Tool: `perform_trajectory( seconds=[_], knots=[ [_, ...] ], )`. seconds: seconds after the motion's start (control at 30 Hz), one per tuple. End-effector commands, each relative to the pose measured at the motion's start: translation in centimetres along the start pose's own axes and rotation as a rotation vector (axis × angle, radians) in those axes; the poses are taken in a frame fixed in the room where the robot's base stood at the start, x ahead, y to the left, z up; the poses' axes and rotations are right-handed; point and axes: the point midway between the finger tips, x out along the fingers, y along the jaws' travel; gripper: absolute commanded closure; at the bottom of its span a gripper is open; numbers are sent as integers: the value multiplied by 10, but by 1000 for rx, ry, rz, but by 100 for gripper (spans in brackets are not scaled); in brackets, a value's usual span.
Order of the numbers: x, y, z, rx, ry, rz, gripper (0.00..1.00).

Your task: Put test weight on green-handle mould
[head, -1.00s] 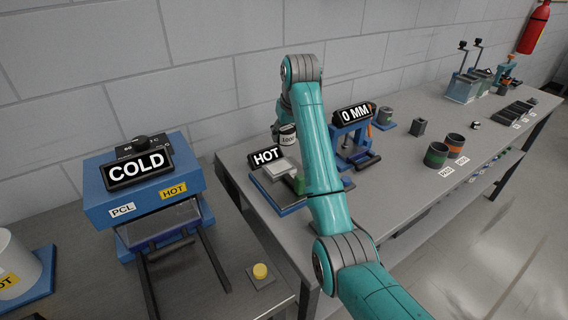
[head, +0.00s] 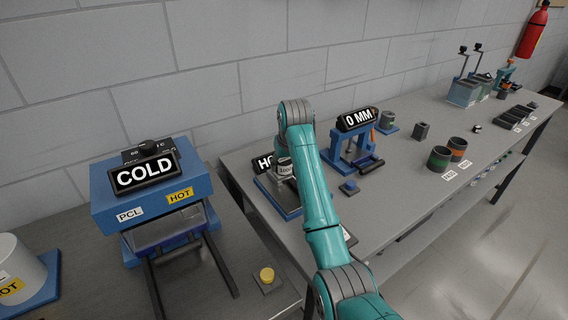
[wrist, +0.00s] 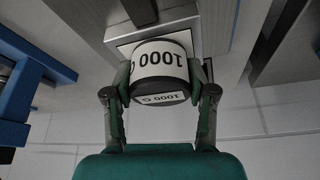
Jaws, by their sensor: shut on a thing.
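The test weight (wrist: 160,62) is a dark cylinder with a white band marked 1000 G. My gripper (wrist: 162,80) is shut on it, one finger on each side. In the head view the weight (head: 284,166) shows beside my arm, over the blue-based station (head: 268,186) with the HOT sign. A pale square plate (wrist: 122,45) lies behind the weight in the wrist view. I cannot tell whether the weight touches it. The green-handle mould cannot be made out now; my arm covers much of that station.
A blue press (head: 350,150) with a 0 MM sign stands just right of my arm. A blue COLD box (head: 150,190) and a yellow button (head: 267,275) are at left.

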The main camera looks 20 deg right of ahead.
Motion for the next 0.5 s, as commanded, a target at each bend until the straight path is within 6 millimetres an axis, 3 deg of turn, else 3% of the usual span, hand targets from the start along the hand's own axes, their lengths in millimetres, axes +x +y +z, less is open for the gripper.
perform_trajectory(
  seconds=[0.37,0.4,0.47,0.5],
  knots=[
    [1,0,0,0,5,0,100],
    [2,0,1,0,1,0,34],
    [2,0,1,0,1,0,19],
    [2,0,1,0,1,0,19]
  ],
)
